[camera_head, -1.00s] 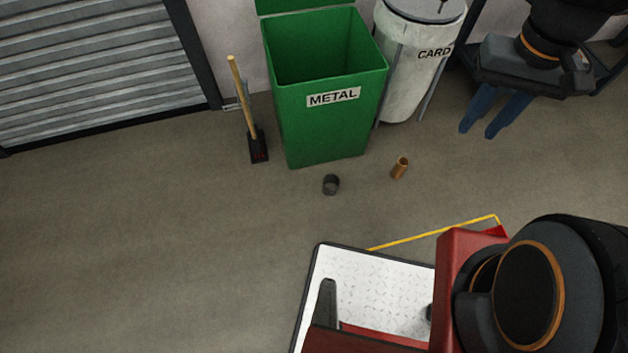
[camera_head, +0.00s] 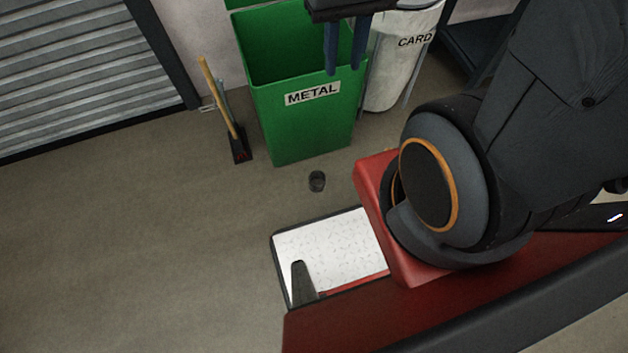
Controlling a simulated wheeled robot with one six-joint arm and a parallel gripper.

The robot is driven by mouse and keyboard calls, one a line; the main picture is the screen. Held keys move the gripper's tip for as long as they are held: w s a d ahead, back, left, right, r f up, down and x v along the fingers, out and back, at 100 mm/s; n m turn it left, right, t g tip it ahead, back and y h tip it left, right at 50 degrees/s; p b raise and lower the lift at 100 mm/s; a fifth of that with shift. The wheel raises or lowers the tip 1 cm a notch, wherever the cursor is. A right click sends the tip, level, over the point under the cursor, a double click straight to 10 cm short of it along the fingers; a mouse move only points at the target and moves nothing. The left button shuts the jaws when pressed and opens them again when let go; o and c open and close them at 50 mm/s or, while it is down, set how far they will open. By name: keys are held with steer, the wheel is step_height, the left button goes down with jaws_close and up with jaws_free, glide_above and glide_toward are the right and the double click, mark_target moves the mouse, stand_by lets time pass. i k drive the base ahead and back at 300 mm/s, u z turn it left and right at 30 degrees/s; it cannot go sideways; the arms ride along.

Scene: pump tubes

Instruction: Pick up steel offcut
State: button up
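A wooden-handled broom (camera_head: 219,98) leans near the shutter (camera_head: 80,70). Floor to the left is clear. My arm covers much of the right.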

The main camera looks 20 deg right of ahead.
mark_target(320, 175)
steer(key=z, duration=2.6)
steer(key=k, duration=1.45)
steer(key=u, duration=1.4)
